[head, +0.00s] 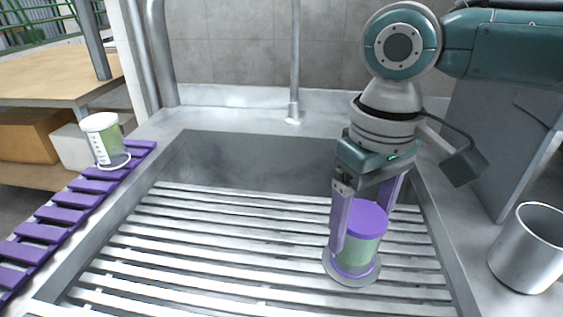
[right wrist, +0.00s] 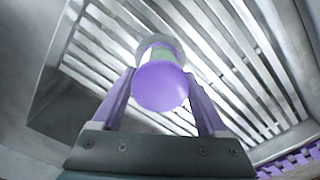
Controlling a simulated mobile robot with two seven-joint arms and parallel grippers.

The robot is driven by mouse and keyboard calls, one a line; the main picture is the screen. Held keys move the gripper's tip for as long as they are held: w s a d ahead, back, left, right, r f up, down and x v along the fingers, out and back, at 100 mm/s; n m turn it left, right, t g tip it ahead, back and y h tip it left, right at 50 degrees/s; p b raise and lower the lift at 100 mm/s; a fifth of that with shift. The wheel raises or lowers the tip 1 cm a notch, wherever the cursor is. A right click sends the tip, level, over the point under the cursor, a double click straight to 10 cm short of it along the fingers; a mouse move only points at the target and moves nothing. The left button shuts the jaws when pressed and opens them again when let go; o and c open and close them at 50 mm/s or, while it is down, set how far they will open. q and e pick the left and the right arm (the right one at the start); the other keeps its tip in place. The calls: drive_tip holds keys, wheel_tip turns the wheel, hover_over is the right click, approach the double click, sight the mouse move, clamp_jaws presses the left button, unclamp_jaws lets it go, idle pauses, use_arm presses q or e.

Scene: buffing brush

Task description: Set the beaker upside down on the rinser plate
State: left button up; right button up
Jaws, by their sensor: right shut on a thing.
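The beaker (head: 362,246) has a pale green, see-through body and a flat purple end that faces up. My right gripper (head: 358,232) points down and is shut on it, one finger on each side. In the right wrist view the purple end (right wrist: 162,86) shows between the two purple fingers. The beaker is upright in line, over a round grey plate (head: 350,279) that lies on the sink slats. A purple ring shows at its lower edge. I cannot tell whether its rim rests fully on the plate. My left gripper is not in view.
A second greenish vessel with a white top (head: 103,138) stands on the purple slatted rack (head: 47,232) at the left. A metal cup (head: 529,252) stands on the right ledge. A vertical pipe (head: 295,60) rises behind the sink. The slats (head: 200,252) left of the plate are clear.

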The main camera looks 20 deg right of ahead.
drive_tip(key=o, duration=1.3)
